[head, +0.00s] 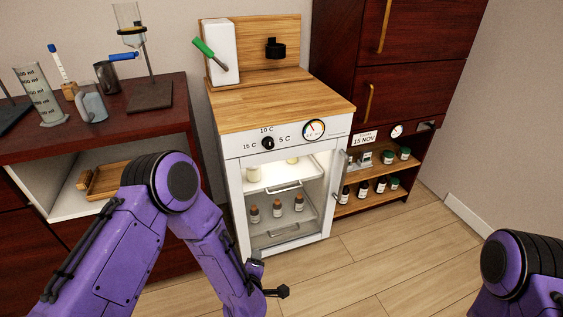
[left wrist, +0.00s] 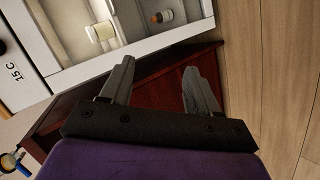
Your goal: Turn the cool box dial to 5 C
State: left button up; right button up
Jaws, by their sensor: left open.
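The white cool box (head: 238,195) stands in the middle of the head view under a wooden top. Its black dial (head: 267,143) is on the upper front panel, with 15 C to its left, 10 C above and 5 C to its right. I cannot tell which mark the dial points at. In the left wrist view the dial (left wrist: 3,47) is cut off at the left edge, beside the 15 C label. My left gripper (head: 270,279) is low in front of the cool box, well below the dial. Its fingers (left wrist: 158,82) are apart and empty.
A round gauge (head: 313,130) sits right of the dial. Several bottles stand on the lit shelves inside the box. A dark bench (head: 110,130) with glassware is at left, and a bottle shelf (head: 365,205) at right. Wooden floor (head: 380,270) is clear at front right.

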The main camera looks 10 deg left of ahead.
pick_arm(q)
jog(key=w+d+r+n+t+y+b, duration=0.1)
jog(key=w+d+r+n+t+b, duration=0.1)
jog(key=w+n, duration=0.3)
jog(key=w+d+r+n+t+y+b, duration=0.1)
jog(key=w+d+r+n+b, duration=0.1)
jog(key=w, duration=0.4)
jog(key=n+y+b, duration=0.5)
jog(key=n+y, duration=0.1)
jog(key=n, duration=1.1)
send_near(270, 146)
jog(key=shift+t, duration=0.4)
jog(key=x, duration=0.7)
jog(key=shift+w+a+f, duration=0.1)
jog(key=shift+a+f, duration=0.15)
jog(key=shift+a, duration=0.1)
jog(key=shift+w+a+h, duration=0.25)
jog(key=shift+w+h, duration=0.05)
jog(key=shift+w, duration=0.05)
pick_arm(e)
notch_tip(270, 146, down, 13)
jog(key=shift+s, duration=0.1)
pick_arm(q)
jog(key=c, duration=1)
